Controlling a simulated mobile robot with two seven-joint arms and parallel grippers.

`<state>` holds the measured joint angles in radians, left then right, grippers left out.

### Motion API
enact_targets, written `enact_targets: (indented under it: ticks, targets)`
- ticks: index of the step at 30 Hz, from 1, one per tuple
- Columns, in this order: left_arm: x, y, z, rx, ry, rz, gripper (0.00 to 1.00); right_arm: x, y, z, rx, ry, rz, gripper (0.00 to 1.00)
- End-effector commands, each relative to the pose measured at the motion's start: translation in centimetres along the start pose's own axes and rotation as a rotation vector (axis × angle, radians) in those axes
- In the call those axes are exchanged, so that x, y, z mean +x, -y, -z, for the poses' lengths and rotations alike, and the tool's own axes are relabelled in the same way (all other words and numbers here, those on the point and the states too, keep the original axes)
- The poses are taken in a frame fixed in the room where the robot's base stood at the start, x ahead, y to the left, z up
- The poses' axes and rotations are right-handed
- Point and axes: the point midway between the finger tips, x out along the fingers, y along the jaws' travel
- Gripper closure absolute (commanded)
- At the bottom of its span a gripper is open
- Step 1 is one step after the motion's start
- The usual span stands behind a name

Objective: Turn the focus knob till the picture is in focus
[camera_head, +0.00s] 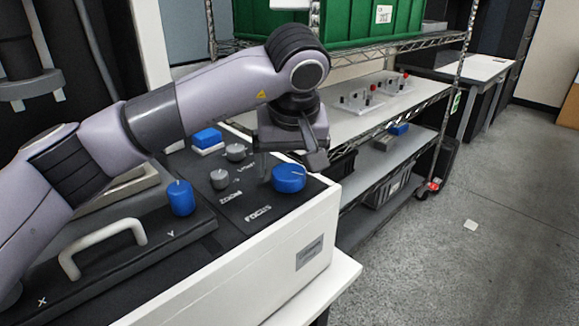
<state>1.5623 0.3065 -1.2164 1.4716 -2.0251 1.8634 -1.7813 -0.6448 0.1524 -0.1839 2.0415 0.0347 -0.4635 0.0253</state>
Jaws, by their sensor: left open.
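The focus knob (288,179) is a blue round knob with a pale index line on its top. It sits on the black panel beside the printed word FOCUS, near the panel's right edge. My left gripper (288,160) is open and points down just above the knob, with one finger to its left and the other above its right side. I cannot tell whether a finger touches it. No screen with the picture shows in this view. My right gripper is out of view.
Two grey knobs, the zoom knob (220,179) and another (236,152), stand left of the focus knob. A blue button (207,138), a blue cylindrical knob (181,198) and a white handle (102,245) are further left. A wire shelf (410,97) stands behind. Floor at right is mostly clear.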

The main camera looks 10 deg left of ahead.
Motion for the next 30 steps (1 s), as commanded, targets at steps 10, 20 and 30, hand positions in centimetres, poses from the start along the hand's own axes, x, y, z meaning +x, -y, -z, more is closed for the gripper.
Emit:
enact_targets:
  ticks: [10, 20, 30]
  targets:
    - [2.2, 0.0, 0.1, 0.000, -0.001, -0.001, 0.12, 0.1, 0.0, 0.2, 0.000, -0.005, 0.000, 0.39]
    - [2.2, 0.0, 0.0, 0.000, 0.000, -0.001, 0.68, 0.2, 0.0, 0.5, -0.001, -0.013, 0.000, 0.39]
    - [2.0, 0.0, 0.1, -0.038, 0.000, 0.016, 0.68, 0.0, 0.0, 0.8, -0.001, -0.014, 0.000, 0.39]
